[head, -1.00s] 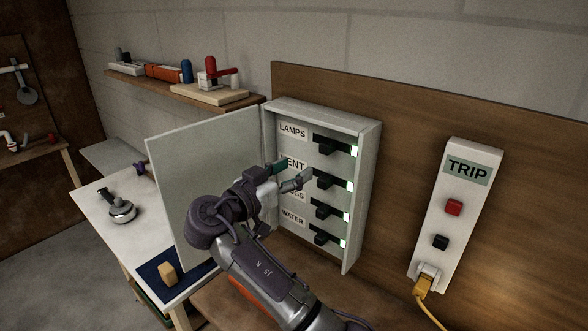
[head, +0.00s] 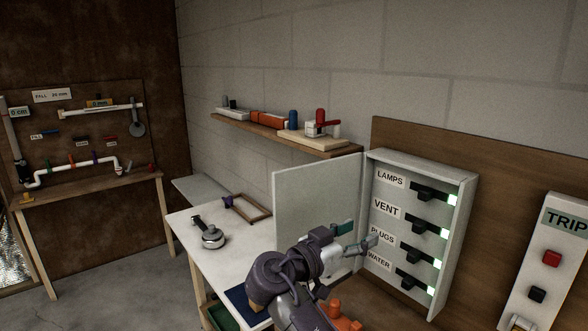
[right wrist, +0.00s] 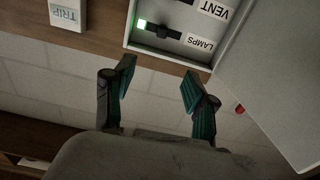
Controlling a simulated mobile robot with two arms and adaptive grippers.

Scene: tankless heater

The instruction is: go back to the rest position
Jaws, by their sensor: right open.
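My right gripper (head: 356,238) is open and empty in front of the open breaker box (head: 465,215), between its door (head: 318,195) and the switches. In the right wrist view its two fingers (right wrist: 158,92) stand apart with nothing between them. The box holds black switches labelled LAMPS (head: 430,194), VENT (head: 427,227), PLUGS (head: 418,253) and WATER (head: 413,282), each with a lit green light. My left gripper is not in view.
A white TRIP panel (head: 550,285) with red and black buttons is at the right. A white table (head: 200,262) stands left of the box. A shelf (head: 270,132) with fittings is on the wall. Another bench (head: 95,190) stands at the far left, with open floor before it.

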